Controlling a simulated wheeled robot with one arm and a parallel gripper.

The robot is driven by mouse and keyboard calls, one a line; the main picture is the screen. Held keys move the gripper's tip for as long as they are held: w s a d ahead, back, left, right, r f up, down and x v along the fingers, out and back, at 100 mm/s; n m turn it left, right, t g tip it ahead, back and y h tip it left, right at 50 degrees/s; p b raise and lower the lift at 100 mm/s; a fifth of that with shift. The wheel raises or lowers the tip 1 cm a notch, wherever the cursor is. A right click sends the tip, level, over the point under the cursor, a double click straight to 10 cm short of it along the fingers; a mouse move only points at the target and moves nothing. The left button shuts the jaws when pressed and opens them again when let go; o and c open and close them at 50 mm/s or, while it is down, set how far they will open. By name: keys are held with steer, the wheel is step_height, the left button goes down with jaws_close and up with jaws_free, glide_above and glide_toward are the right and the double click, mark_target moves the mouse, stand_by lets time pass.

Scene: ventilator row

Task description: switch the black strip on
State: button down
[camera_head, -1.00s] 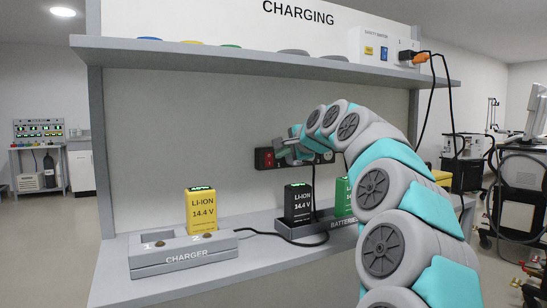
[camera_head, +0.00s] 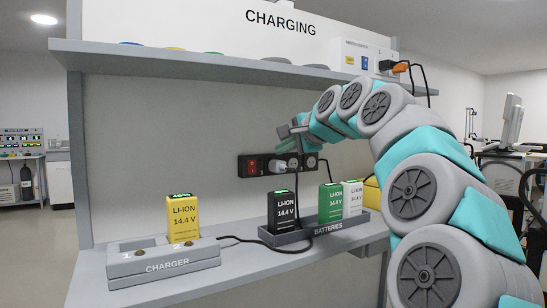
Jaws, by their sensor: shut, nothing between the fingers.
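The black strip (camera_head: 268,171) is fixed to the back panel of the charging bench, below the shelf. Its red rocker switch (camera_head: 252,167) is at the left end and in clear view; I cannot tell its position. My gripper (camera_head: 284,132) is shut and empty, above the strip and to the right of the switch, apart from the switch.
A yellow battery (camera_head: 183,218) stands in the grey charger (camera_head: 165,271) on the bench. Black, green and white batteries stand in the batteries tray (camera_head: 287,239). The shelf (camera_head: 200,60) runs above my gripper. Cables hang from the strip to the bench.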

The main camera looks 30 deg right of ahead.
steer(key=shift+f+g+b, duration=0.4)
steer(key=shift+f+b, duration=0.95)
steer(key=shift+f, duration=0.05)
glide_toward(253, 171)
steer(key=f+x, duration=0.1)
steer(key=x, duration=0.4)
steer(key=shift+w+p, duration=0.35)
steer(key=shift+w, duration=0.3)
steer(key=shift+f, duration=0.1)
steer(key=shift+w, duration=0.15)
